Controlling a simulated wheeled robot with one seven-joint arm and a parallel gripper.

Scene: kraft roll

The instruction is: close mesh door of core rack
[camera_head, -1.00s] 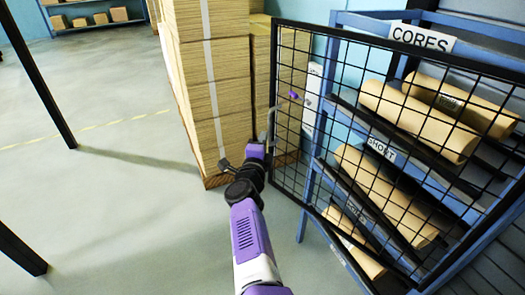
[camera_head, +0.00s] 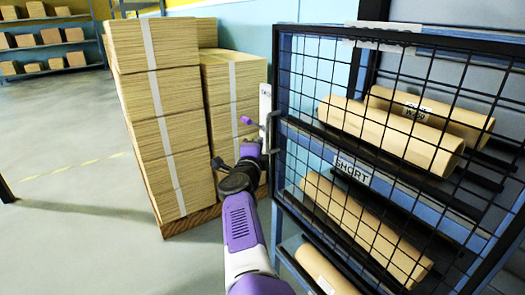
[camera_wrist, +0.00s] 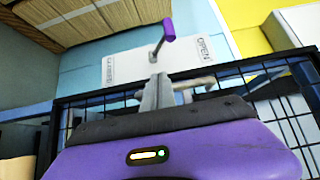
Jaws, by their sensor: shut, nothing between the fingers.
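The black-framed mesh door (camera_head: 388,133) stands in front of the blue core rack (camera_head: 291,252), whose paper cores show through the mesh. Whether the door is flush with the rack is hard to tell. My gripper (camera_head: 262,150) is shut and empty, close beside the handle; contact is unclear. In the wrist view, my shut gripper (camera_wrist: 157,92) overlaps the door's black frame (camera_wrist: 90,98). Beyond it, a purple-tipped lever (camera_wrist: 168,29) sticks out from a white plate (camera_wrist: 128,62) with an OPEN label.
Tall stacks of brown sheets (camera_head: 155,95) on a pallet (camera_head: 190,219) stand left of my arm, close to the door's handle side. Shelves with boxes (camera_head: 50,36) are at the far left. Open floor (camera_head: 70,240) lies at the left.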

